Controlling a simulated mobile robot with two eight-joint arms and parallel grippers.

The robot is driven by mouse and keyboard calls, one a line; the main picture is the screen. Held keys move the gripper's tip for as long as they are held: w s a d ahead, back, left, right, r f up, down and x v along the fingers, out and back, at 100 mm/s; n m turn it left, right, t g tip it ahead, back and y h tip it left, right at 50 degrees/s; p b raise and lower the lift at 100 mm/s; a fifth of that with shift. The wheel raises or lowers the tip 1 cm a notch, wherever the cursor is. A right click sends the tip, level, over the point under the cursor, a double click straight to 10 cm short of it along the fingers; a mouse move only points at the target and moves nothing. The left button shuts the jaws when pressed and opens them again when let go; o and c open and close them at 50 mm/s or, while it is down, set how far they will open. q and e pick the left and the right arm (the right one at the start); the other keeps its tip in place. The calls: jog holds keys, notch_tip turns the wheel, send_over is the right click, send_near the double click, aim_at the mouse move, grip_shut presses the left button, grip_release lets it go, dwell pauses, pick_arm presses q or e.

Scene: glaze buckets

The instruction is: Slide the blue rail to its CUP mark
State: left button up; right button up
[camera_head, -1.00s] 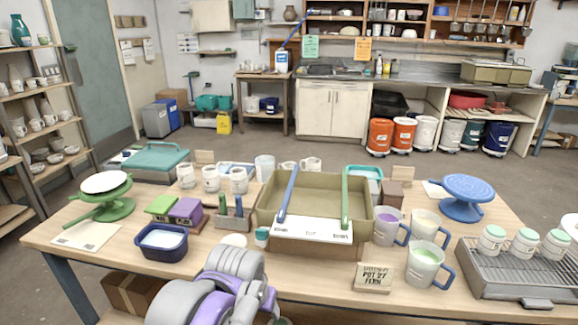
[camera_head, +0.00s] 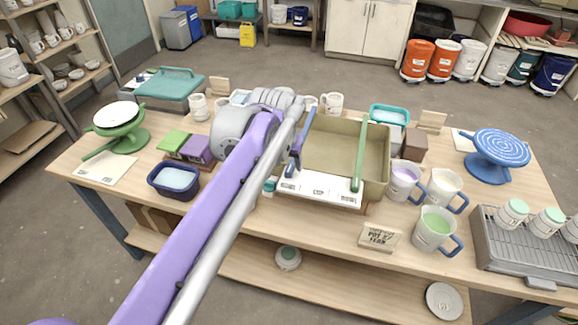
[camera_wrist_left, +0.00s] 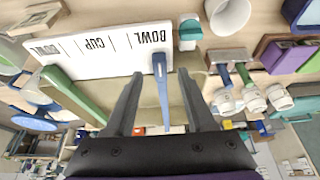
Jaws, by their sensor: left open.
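The blue rail (camera_head: 296,148) lies front to back along the left side of the tan tray (camera_head: 340,150). It also shows in the left wrist view (camera_wrist_left: 162,92), with its front end at a BOWL mark on the white marked strip (camera_wrist_left: 98,45). The CUP mark sits in the middle of that strip, apart from the blue rail. A green rail (camera_head: 361,155) lies along the tray's right side. My left gripper (camera_wrist_left: 160,76) is open, with its fingers on either side of the blue rail and visible gaps. In the head view my arm hides its fingers. My right gripper is out of view.
Mugs with purple and green glaze (camera_head: 435,228) stand right of the tray. A navy tub (camera_head: 174,180) and a purple block (camera_head: 196,149) are to its left. A sign (camera_head: 380,237) stands in front. Clear tabletop lies at the front edge.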

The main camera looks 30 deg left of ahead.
pick_arm(q)
jog(key=shift+x, duration=1.4)
grip_shut()
dwell(0.4)
